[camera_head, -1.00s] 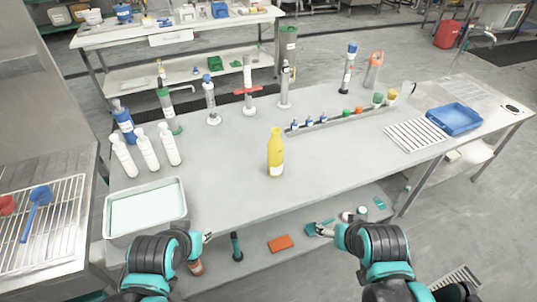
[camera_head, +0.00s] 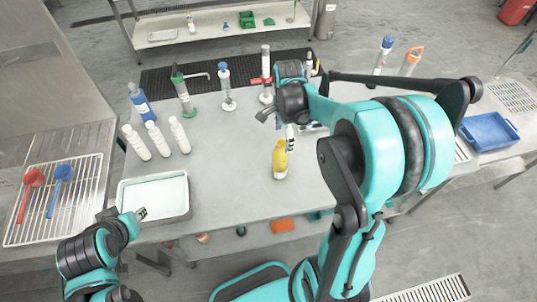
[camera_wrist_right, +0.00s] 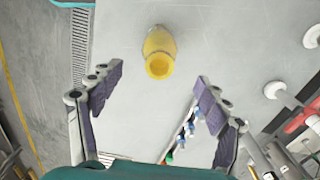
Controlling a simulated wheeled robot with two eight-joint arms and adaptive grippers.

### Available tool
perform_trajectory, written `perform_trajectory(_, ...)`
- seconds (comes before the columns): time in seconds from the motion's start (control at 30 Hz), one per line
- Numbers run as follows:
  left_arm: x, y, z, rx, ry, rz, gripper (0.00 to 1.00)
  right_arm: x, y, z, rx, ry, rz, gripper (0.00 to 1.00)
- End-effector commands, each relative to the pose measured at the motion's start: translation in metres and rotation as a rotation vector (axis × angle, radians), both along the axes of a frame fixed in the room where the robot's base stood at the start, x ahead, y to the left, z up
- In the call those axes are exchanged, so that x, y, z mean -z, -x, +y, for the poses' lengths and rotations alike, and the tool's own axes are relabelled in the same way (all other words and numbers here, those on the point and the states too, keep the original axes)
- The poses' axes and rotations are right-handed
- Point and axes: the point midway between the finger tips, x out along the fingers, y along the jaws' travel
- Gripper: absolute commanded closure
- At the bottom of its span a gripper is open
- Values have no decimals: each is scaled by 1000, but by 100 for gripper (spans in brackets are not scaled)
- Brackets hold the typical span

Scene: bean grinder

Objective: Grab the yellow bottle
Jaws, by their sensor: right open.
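The yellow bottle (camera_head: 280,160) stands upright on the grey table, near its front edge. In the right wrist view the bottle (camera_wrist_right: 160,50) shows from above, beyond the fingertips. My right gripper (camera_head: 277,127) is open and empty, above the table and just behind the bottle in the head view. In the right wrist view its fingers (camera_wrist_right: 160,75) are wide apart, and the bottle lies ahead between their lines, apart from both.
The white tray (camera_head: 154,197) stands at the table's left front. Three white bottles (camera_head: 156,138) and a blue bottle (camera_head: 141,104) stand behind it. A blue tray (camera_head: 489,131) is at the right.

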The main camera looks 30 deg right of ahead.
Motion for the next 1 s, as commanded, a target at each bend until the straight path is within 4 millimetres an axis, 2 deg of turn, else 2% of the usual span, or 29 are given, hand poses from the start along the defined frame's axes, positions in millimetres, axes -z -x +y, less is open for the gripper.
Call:
perform_trajectory(0.5,22,0,0,0,0,0,70,70,-1,7,0,0,-1,24)
perform_trajectory(0.8,22,0,0,0,0,0,70,75,0,7,0,0,-1,24)
perform_trajectory(0.83,22,0,0,0,0,0,70,75,0,7,0,0,-1,27)
perform_trajectory(1.0,22,0,0,0,0,0,70,75,0,7,-1,0,-1,72)
